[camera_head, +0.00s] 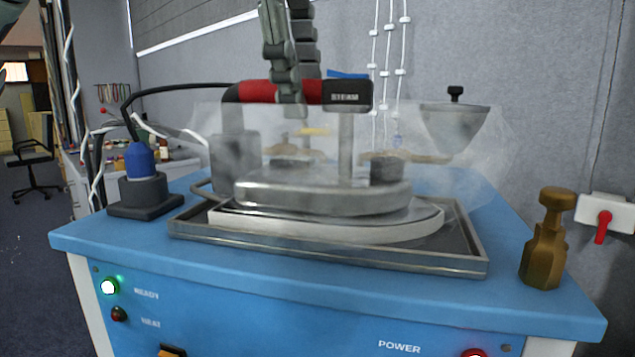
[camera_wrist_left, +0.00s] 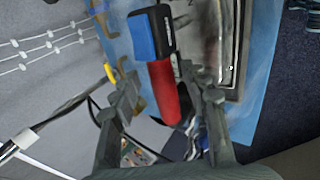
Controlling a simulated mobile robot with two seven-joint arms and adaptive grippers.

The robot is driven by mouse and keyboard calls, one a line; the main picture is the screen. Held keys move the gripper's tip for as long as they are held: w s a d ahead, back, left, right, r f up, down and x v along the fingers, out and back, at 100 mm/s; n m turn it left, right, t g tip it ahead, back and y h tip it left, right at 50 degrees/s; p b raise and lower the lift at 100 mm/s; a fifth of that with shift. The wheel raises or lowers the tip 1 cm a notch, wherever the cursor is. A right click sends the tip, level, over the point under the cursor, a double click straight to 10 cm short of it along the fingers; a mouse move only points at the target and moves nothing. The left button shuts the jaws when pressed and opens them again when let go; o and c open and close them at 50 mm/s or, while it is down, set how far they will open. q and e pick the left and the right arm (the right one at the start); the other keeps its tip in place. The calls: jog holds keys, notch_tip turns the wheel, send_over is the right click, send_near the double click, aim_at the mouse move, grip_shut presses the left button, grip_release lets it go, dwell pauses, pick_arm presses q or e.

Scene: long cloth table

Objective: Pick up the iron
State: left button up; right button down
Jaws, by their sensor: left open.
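The iron has a red handle with a black end marked STEAM and a metal soleplate (camera_head: 320,196). It rests on a pale pad in a metal tray (camera_head: 330,254) on the blue-topped station. My left gripper (camera_head: 290,108) comes down from above at the red handle, its fingers pointing down. In the left wrist view, the gripper (camera_wrist_left: 165,88) is open, with one finger on each side of the red handle (camera_wrist_left: 163,90). I cannot tell whether either finger touches it. Steam-like haze veils the iron's body. My right gripper is not in view.
A blue-topped plug or knob (camera_head: 140,162) on a dark base stands left of the tray. A brass bottle-shaped object (camera_head: 545,240) stands at the right edge. A grey funnel (camera_head: 454,128) is behind right. A black cable arcs from the handle to the left.

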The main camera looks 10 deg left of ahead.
pick_arm(q)
jog(key=shift+w+f, duration=0.2)
jog(key=shift+f, duration=0.25)
send_over(312, 167)
notch_tip(312, 167, down, 4)
jog(key=shift+s+f+p, duration=0.1)
jog(key=shift+s+p, duration=0.05)
jog(key=shift+p, duration=0.15)
grip_shut()
jog(key=shift+r, duration=0.2)
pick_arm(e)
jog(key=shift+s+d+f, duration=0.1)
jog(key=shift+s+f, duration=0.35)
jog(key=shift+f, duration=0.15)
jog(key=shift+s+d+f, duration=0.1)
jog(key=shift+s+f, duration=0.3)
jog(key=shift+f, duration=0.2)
